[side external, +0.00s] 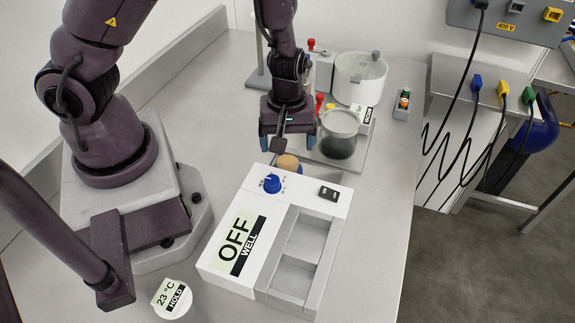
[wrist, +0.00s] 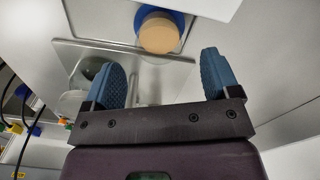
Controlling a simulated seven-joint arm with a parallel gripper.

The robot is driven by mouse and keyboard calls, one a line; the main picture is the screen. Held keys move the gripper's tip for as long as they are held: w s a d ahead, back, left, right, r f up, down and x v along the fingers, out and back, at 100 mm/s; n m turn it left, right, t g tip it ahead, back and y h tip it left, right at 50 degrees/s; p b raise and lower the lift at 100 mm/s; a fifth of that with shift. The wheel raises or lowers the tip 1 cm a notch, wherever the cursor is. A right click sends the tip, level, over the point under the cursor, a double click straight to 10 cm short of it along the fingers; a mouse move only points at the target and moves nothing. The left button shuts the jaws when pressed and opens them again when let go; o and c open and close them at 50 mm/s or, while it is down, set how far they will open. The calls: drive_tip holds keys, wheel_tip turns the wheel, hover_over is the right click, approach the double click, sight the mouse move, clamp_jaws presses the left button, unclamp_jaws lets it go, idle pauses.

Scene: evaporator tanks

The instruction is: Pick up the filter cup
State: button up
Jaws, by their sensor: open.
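A round tan piece, which looks like the filter cup (side external: 287,163), sits just behind the white box marked WELL, which hides its lower part. In the wrist view the tan filter cup (wrist: 158,33) shows its round face with a blue ring or surface around it, near the top middle. My gripper (side external: 288,144) is open, with its blue fingers spread and pointing down above the filter cup. In the wrist view my gripper (wrist: 163,72) has nothing between its fingers, and the filter cup lies beyond the fingertips, apart from them.
A glass jar with dark contents (side external: 337,146) stands close to the right of my gripper. A white pot (side external: 360,80) is behind it. The white box marked WELL (side external: 222,252) stands in front with two open compartments.

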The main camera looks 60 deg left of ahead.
sight(287, 160)
drive_tip(key=shift+a+f, duration=0.1)
drive_tip(key=shift+f, duration=2.9)
drive_tip(key=c, duration=1)
